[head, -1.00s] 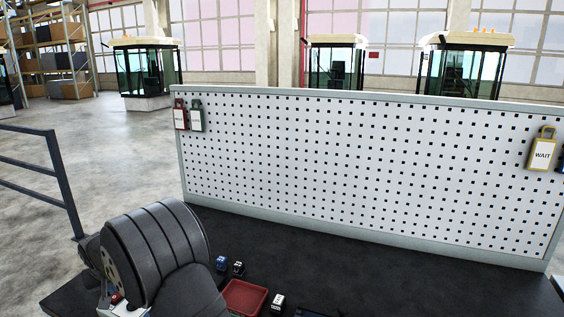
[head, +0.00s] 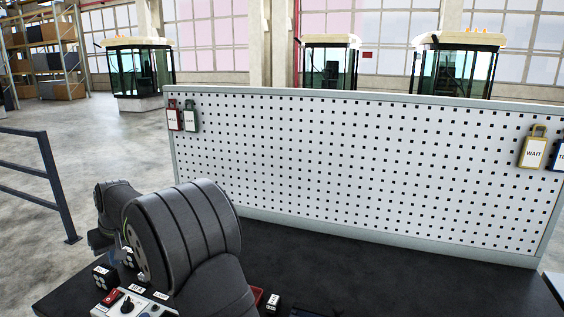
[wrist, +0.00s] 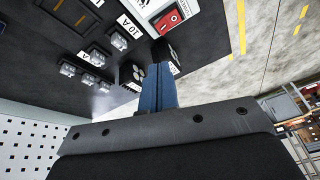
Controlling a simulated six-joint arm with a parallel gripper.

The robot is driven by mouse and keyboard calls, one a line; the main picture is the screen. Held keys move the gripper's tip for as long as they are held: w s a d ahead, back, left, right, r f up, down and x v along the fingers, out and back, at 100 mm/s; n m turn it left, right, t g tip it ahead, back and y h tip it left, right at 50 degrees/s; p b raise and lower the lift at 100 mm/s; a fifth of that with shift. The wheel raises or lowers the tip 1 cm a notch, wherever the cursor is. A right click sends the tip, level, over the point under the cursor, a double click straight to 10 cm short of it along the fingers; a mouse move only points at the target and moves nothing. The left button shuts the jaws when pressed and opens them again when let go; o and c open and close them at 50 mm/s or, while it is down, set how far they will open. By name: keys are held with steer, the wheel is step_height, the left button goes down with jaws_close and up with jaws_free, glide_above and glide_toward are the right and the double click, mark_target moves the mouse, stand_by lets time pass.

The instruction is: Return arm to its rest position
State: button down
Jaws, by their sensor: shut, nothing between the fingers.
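My gripper shows in the wrist view (wrist: 157,88), its blue fingers together with nothing between them. It points over the dark tabletop (wrist: 60,45), near a panel with a red switch (wrist: 168,20).
A white pegboard (head: 350,165) stands behind the dark table (head: 330,260), with tags at both ends, including a yellow WAIT tag (head: 533,152). A switch panel (head: 130,305) and small dark blocks (head: 104,277) lie around my arm. A red tray (head: 257,296) is mostly hidden.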

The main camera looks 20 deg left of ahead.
steer(key=shift+w+d+r+n+g, duration=0.6)
steer(key=shift+d+r+n+g, duration=0.1)
steer(key=shift+d+r+n, duration=0.2)
steer(key=c, duration=0.8)
jaws_free()
steer(key=shift+d+f, duration=0.1)
steer(key=o, duration=0.4)
steer(key=shift+w+d+f, duration=0.1)
steer(key=shift+d+f, duration=0.1)
steer(key=o, duration=0.4)
steer(key=d+f, duration=0.1)
steer(key=w+d+f+m+t+y, duration=0.1)
steer(key=w+d+f+m+t, duration=0.1)
steer(key=d, duration=0.1)
steer(key=shift+f+y, duration=0.3)
steer(key=s+d+f+m+t+y, duration=0.2)
steer(key=d+t, duration=0.2)
steer(key=d, duration=0.7)
steer(key=s+d+f+m+t+y, duration=0.2)
steer(key=d+f+t, duration=0.1)
steer(key=d, duration=0.8)
steer(key=shift+w+r+x, duration=0.1)
steer(key=shift+r+x, duration=0.05)
steer(key=shift+x, duration=1.45)
steer(key=shift+w+r+x, duration=0.1)
steer(key=shift+x, duration=1.55)
steer(key=shift+w+r+x, duration=0.1)
steer(key=shift+r+x, duration=0.05)
steer(key=shift+x, duration=1.45)
